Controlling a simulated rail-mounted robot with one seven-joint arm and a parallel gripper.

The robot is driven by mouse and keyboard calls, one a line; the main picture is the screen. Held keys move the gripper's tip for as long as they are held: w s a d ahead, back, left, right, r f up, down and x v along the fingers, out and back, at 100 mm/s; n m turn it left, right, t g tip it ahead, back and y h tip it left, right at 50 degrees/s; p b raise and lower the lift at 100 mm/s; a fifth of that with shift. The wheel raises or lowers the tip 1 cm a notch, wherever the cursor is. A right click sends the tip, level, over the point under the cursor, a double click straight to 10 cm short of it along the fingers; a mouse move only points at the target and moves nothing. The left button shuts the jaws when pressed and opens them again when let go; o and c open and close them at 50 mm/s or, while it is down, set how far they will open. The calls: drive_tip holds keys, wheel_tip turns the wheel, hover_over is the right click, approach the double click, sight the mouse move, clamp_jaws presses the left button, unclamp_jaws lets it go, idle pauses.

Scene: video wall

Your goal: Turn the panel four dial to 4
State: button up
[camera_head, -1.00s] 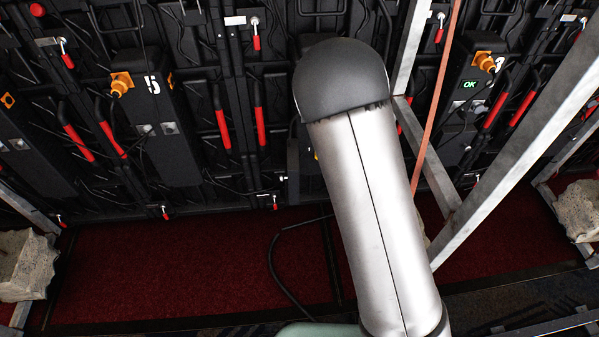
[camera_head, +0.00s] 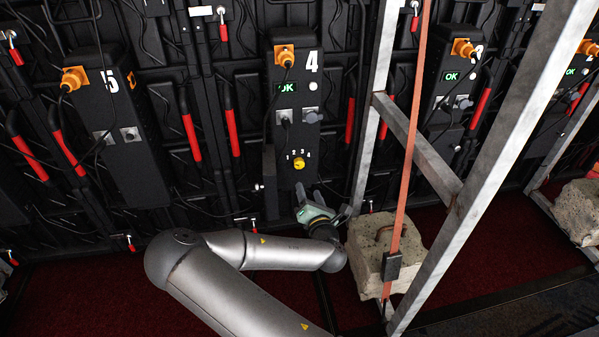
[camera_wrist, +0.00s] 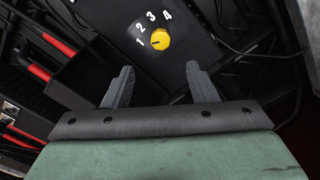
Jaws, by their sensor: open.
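The panel four box (camera_head: 297,100) is black, with a white "4" and a lit green OK display (camera_head: 286,88). Its yellow dial (camera_head: 299,163) sits low on the front, under small white numbers. In the wrist view the dial (camera_wrist: 161,39) shows a short dark mark on its left side, roughly towards the 1; the numbers 1 to 4 (camera_wrist: 152,26) arc from its left to above it. My gripper (camera_head: 311,195) is below the dial. In the wrist view its open, empty fingers (camera_wrist: 160,70) point towards the dial, apart from it, one on either side of its line.
A metal frame post (camera_head: 492,170) and an orange strap (camera_head: 411,130) stand to the right. A concrete block (camera_head: 380,250) lies close right of my gripper. Panel five (camera_head: 118,130) is to the left. Cables and red handles (camera_head: 191,138) line the wall.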

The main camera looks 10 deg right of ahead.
sight(300, 166)
drive_tip(key=w+b, duration=0.3)
drive_tip(key=w, duration=0.9)
drive_tip(key=shift+a, duration=0.15)
drive_tip(key=shift+c, duration=0.3)
drive_tip(key=c, duration=0.9)
